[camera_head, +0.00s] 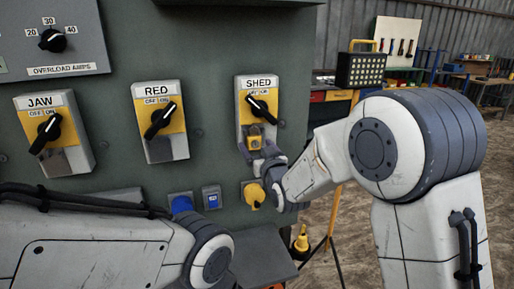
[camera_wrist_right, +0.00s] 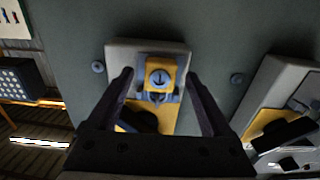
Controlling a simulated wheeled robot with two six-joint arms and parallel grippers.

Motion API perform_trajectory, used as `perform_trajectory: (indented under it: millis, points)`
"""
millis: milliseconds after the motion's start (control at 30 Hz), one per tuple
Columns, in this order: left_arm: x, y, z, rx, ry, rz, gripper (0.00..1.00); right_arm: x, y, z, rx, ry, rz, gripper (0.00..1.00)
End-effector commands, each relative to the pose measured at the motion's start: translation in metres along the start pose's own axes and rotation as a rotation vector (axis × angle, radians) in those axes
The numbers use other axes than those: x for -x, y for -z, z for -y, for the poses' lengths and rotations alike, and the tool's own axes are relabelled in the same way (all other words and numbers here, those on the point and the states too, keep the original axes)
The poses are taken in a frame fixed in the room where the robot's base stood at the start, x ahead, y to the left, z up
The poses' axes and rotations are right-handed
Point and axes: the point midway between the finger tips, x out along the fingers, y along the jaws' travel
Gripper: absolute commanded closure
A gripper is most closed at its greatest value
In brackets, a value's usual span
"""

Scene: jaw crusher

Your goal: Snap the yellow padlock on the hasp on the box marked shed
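The box marked SHED (camera_head: 243,100) is on the panel, with a black rotary handle (camera_head: 259,107) on a yellow plate. The yellow padlock (camera_head: 255,137) is at the hasp on the lower part of this box. In the right wrist view, the padlock (camera_wrist_right: 160,73) shows a dark arrow mark on its face. I cannot tell whether its shackle is closed. My right gripper (camera_head: 258,151) is in front of the box's lower end. In the right wrist view, its open fingers (camera_wrist_right: 159,80) stand either side of the padlock, with gaps. My left gripper is out of sight.
Boxes marked JAW (camera_head: 73,158) and RED (camera_head: 180,143) are to the left. My left forearm crosses the lower left.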

Motion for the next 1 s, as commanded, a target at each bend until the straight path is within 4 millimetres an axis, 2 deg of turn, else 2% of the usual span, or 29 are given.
perform_trajectory:
  millis: [433, 1000]
  points:
    - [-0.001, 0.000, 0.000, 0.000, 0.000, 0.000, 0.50, 0.003, -0.001, 0.000, 0.000, 0.000, 0.001, 0.16]
    - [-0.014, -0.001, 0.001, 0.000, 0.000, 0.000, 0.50, 0.036, 0.000, 0.000, 0.000, 0.000, 0.000, 0.16]
